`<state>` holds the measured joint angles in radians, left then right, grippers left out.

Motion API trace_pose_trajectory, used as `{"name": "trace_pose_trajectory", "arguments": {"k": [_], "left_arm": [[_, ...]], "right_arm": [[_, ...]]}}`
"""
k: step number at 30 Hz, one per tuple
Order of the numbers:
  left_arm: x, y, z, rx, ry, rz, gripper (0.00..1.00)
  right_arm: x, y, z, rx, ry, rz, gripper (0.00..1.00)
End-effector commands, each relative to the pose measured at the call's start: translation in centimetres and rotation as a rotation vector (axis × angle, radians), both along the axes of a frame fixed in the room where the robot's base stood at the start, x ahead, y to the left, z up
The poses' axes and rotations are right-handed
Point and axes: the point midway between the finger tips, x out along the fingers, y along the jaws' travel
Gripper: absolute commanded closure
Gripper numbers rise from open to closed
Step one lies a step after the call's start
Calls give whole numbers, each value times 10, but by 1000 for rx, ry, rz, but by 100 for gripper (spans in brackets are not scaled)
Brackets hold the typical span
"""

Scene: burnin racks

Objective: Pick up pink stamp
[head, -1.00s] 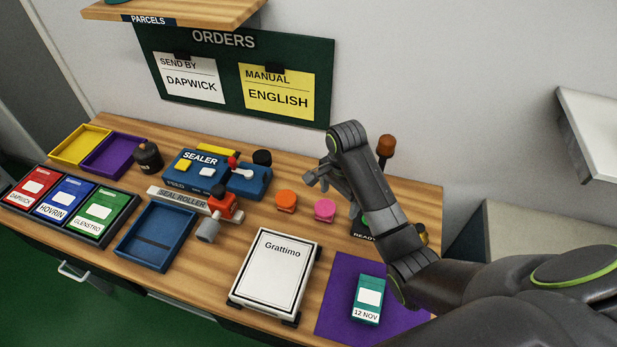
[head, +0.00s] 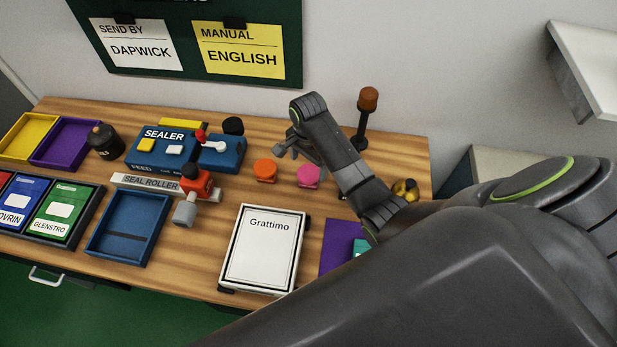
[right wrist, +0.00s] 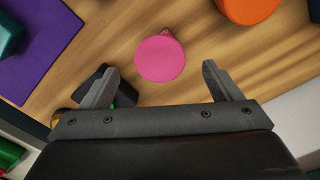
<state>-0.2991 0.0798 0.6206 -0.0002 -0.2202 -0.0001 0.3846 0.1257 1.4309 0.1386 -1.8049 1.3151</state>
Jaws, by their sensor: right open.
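The pink stamp (head: 308,175) stands on the wooden table, just right of the orange stamp (head: 265,171). In the right wrist view the pink stamp (right wrist: 160,57) shows as a round disc beyond the gap between the fingertips, with table showing around it. My right gripper (head: 288,150) is above the table behind the stamps in the head view. Its jaws (right wrist: 158,82) are spread open and empty. The orange stamp also shows in the right wrist view (right wrist: 248,8). My left gripper is not in view.
The sealer (head: 185,150) and seal roller (head: 150,183) stand left of the stamps. A Grattimo pad (head: 262,250) lies in front. A purple mat (head: 338,245) is partly hidden by my arm.

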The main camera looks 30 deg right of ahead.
Motion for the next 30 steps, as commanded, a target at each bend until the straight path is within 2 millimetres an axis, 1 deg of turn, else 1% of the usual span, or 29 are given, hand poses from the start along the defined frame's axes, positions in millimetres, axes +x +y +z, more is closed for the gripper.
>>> {"name": "trace_pose_trajectory", "arguments": {"k": [3, 11, 17, 21, 25, 30], "left_arm": [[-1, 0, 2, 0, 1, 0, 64], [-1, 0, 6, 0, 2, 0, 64], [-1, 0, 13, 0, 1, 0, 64], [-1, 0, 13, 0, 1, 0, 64], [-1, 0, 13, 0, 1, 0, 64], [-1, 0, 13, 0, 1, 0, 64]], "right_arm": [[0, 0, -14, 0, 2, 0, 16], [0, -1, -28, -1, 2, 0, 16], [1, -3, -51, 0, 4, -1, 16], [1, -3, -66, 0, 2, 0, 16], [1, -3, -72, 0, 0, 1, 16], [1, -3, -73, 0, -1, 0, 16]]}}
